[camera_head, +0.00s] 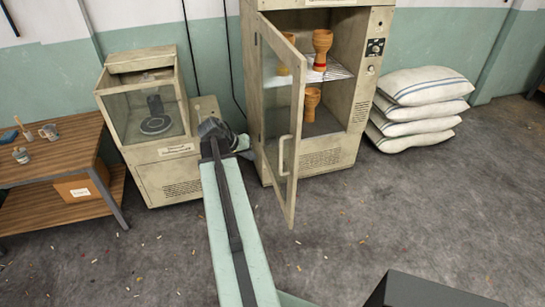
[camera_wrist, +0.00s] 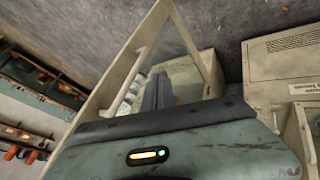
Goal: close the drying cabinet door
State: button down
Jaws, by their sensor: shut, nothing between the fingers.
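The beige drying cabinet (camera_head: 325,160) stands against the back wall in the head view. Its glass door (camera_head: 274,100) is wide open, hinged on the left and swung out towards me. A vertical handle (camera_head: 283,156) is on the door's free edge. Orange goblet drums (camera_head: 322,48) stand on the wire shelf and lower down inside. My gripper (camera_head: 243,142) is left of the door, on its outer side. In the wrist view, my gripper (camera_wrist: 157,90) is shut and empty in front of the door's glass, with the door handle (camera_wrist: 151,39) to its left. Contact is unclear.
A glass-topped machine (camera_head: 165,170) stands left of the cabinet. A wooden bench (camera_head: 50,150) with small pots is at far left. Stacked white sacks (camera_head: 420,105) stand right of the cabinet. The floor before the door is open, with small scattered scraps.

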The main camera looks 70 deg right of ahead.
jog(key=s+d+f+b, duration=0.6)
jog(key=d+f+b, duration=0.1)
jog(key=f+b, duration=0.1)
jog(key=shift+s+d, duration=0.2)
jog(key=shift+s, duration=0.05)
